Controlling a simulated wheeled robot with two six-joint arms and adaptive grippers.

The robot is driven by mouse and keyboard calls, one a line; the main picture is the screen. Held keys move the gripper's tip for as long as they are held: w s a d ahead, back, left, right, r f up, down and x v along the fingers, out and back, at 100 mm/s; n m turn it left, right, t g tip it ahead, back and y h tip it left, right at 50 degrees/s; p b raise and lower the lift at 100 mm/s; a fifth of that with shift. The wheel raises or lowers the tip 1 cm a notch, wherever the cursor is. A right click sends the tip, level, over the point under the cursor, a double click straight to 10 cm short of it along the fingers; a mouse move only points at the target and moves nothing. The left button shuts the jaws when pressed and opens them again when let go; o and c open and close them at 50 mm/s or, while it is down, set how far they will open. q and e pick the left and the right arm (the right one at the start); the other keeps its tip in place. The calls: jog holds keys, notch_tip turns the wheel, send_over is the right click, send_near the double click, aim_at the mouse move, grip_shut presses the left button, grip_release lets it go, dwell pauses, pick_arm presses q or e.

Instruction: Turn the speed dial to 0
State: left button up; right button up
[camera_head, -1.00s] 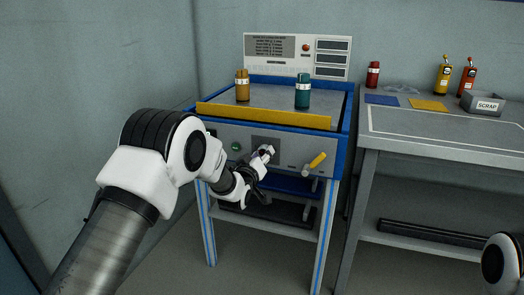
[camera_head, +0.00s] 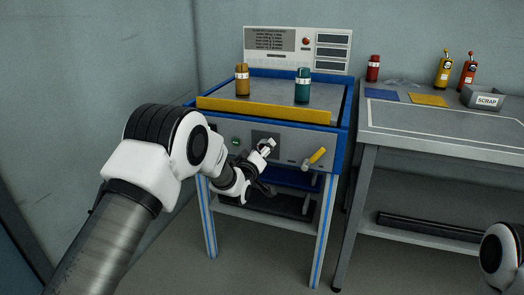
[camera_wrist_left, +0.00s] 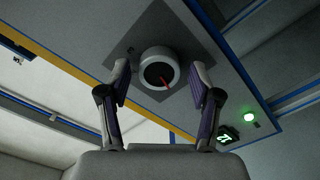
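The speed dial (camera_wrist_left: 158,70) is a round white knob with a dark face and a red pointer, on a dark square plate (camera_wrist_left: 185,35) of the grey front panel. In the left wrist view the pointer slants toward the lower right of the picture. My left gripper (camera_wrist_left: 162,82) is open, with one finger on each side of the dial and gaps visible between. In the head view my left gripper (camera_head: 266,147) is in front of the dark plate and partly hides the dial. My right gripper is out of view; only part of that arm shows at lower right.
A yellow handle (camera_head: 317,157) sticks out of the panel to the right. Amber (camera_head: 242,80) and teal (camera_head: 303,86) cylinders stand on the machine. A side table (camera_head: 420,121) is at right.

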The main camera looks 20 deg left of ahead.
pick_arm(q)
jog(key=s, duration=1.2)
jog(key=shift+a, duration=0.2)
